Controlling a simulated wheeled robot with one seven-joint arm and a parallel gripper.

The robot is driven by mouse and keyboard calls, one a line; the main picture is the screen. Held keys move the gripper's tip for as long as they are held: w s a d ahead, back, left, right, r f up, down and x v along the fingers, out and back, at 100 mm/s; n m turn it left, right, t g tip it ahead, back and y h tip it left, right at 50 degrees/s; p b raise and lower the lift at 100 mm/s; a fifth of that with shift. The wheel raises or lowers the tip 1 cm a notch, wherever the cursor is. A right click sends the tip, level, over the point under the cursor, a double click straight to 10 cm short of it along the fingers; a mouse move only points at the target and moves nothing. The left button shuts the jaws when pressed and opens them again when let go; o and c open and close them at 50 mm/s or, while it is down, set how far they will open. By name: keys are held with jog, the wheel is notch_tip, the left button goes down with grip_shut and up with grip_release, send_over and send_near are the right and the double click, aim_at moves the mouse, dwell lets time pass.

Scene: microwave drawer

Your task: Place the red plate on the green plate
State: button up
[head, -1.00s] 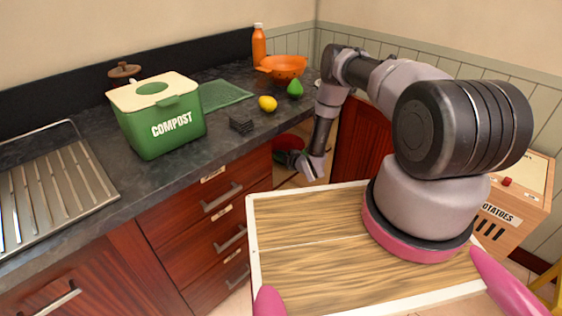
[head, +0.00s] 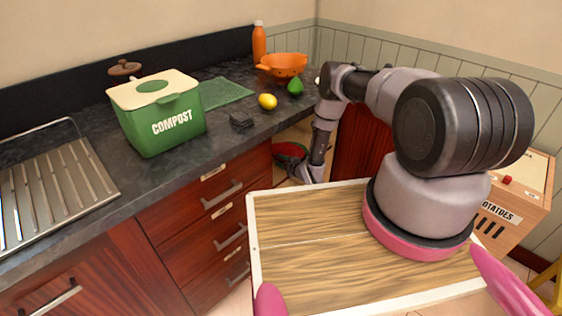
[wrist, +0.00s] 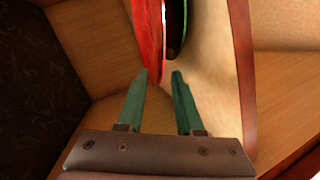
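The red plate (wrist: 150,38) stands on edge in the wrist view, its lower end reaching down between my fingertips. A green plate (wrist: 178,12) shows as a narrow rim just to its right, partly cut off by the top of the picture. My gripper (wrist: 160,76) has two green fingers spread apart. A gap shows between the red plate and the right finger; contact with the left finger is unclear. In the head view the red plate (head: 291,148) is a small red oval below the counter edge, beside my wrist. My fingers are hard to make out there.
The dark counter (head: 95,225) runs above wooden drawers (head: 222,195) to the left of my arm. On it stand a compost bin (head: 165,120), a lemon (head: 267,101), a pear (head: 295,86) and an orange colander (head: 284,66). A potatoes box (head: 520,190) stands at right.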

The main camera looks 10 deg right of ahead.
jog(key=shift+s+d+r, duration=0.1)
jog(key=shift+r, duration=0.4)
jog(key=v, duration=1.1)
jog(key=shift+s, duration=0.4)
jog(key=shift+d, duration=0.1)
